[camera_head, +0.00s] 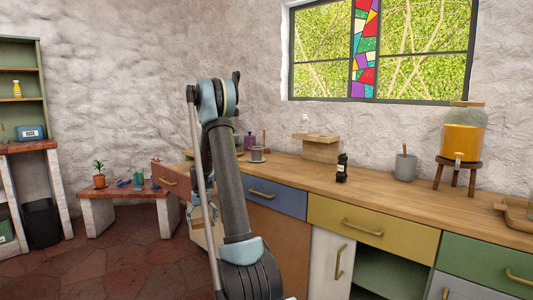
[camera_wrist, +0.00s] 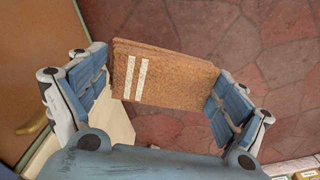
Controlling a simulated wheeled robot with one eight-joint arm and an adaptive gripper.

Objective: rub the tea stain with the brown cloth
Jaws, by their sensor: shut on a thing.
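The brown cloth (camera_wrist: 180,85) looks like a folded, flat slab with two pale stripes in the wrist view. My gripper (camera_wrist: 162,68) is shut on it, with blue-grey finger pads against its left and right edges. The cloth is held above the reddish stone floor, beside an orange-brown cabinet front. In the head view my gripper (camera_head: 194,213) is partly hidden behind my arm, low in front of the cabinets, and I cannot make out the cloth there. I see no tea stain in either view.
The wooden counter (camera_head: 385,200) holds a dark bottle (camera_head: 342,168), a grey crock (camera_head: 405,167), a yellow dispenser (camera_head: 461,143) on a stool, a grey mug (camera_head: 257,154) and a wooden box (camera_head: 320,149). A low bench (camera_head: 128,207) with a plant stands left. Floor between is clear.

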